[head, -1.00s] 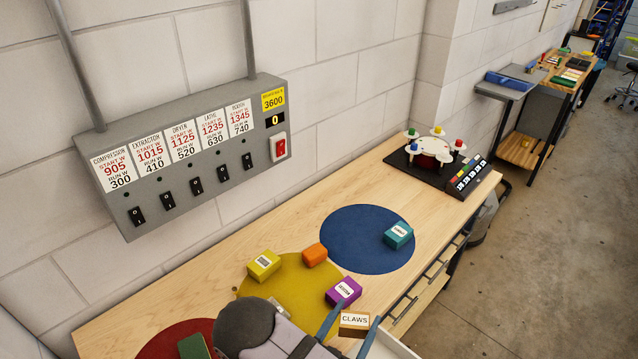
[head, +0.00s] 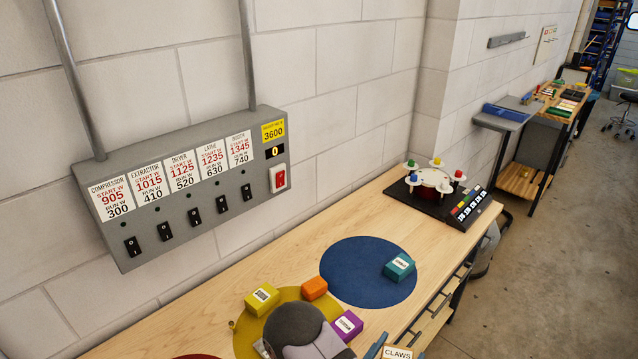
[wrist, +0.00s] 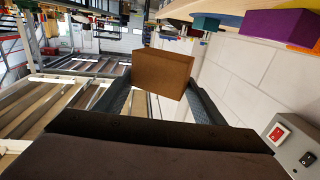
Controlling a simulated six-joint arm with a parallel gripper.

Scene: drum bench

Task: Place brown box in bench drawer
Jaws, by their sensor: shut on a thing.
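The brown box (head: 397,352), labelled CLAWS, is at the bottom edge of the head view, near the front edge of the bench. My gripper (wrist: 160,88) is shut on it, with one finger on each side in the wrist view, where the brown box (wrist: 163,68) shows a plain brown face. In the head view only part of my gripper shows and the lower part of the box is cut off.
A purple box (head: 347,325), an orange block (head: 314,288) and a yellow box (head: 262,299) are on or near the yellow disc (head: 243,335). A teal box (head: 400,268) is on the blue disc (head: 350,262). A switch panel (head: 190,190) hangs on the wall.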

